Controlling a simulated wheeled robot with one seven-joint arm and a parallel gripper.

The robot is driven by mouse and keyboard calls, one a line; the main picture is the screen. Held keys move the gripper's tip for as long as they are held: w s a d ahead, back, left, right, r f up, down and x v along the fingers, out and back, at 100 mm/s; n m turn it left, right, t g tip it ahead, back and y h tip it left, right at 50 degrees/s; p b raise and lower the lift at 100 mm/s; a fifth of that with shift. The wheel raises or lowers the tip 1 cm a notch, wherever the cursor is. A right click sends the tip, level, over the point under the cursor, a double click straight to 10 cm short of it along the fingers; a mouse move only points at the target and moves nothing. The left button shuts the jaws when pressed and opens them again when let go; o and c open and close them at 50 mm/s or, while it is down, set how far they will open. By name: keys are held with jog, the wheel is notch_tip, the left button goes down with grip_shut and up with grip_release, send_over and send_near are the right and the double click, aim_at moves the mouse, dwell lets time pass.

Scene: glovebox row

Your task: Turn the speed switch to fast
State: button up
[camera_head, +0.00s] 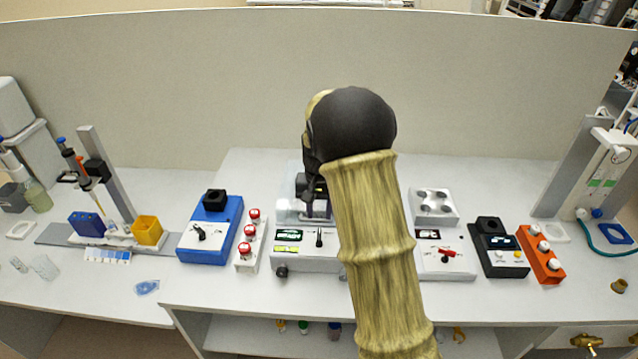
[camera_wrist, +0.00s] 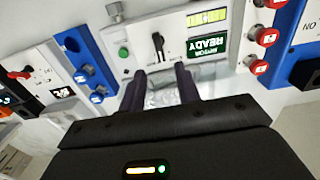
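My gripper (camera_wrist: 164,80) is open and empty in the wrist view, its two dark fingers pointing toward the front panel of the white middle device (camera_wrist: 128,62). A black lever switch (camera_wrist: 157,44) stands on that panel beside a green "READY" display, apart from the fingertips. In the head view the same lever (camera_head: 319,237) stands upright, just left of my arm. A red lever (camera_head: 447,253) sits on the white device to the right, and a black switch (camera_head: 200,233) on the blue device. The small switch labels cannot be read, so I cannot tell which is the speed switch.
A white strip with red-capped knobs (camera_head: 245,250) stands left of the middle device. A black device (camera_head: 500,262) and an orange strip (camera_head: 541,255) stand at the right. A pipette stand (camera_head: 105,172) is at the left. The bench behind the devices is mostly clear.

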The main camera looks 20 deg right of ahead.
notch_tip(320, 180, up, 10)
jog(key=b, duration=0.1)
jog(key=shift+r, duration=0.15)
jog(key=shift+d, duration=0.1)
jog(key=s+a+f+n+t, duration=0.1)
jog(key=s+f, duration=0.3)
jog(key=s, duration=0.7)
jog(key=s+a+f+n+t, duration=0.1)
jog(key=s+f, duration=0.3)
jog(key=s, duration=0.7)
jog(key=shift+s+n+t, duration=0.2)
jog(key=shift+n+t, duration=0.1)
jog(key=shift+n, duration=0.6)
jog(key=shift+a, duration=0.1)
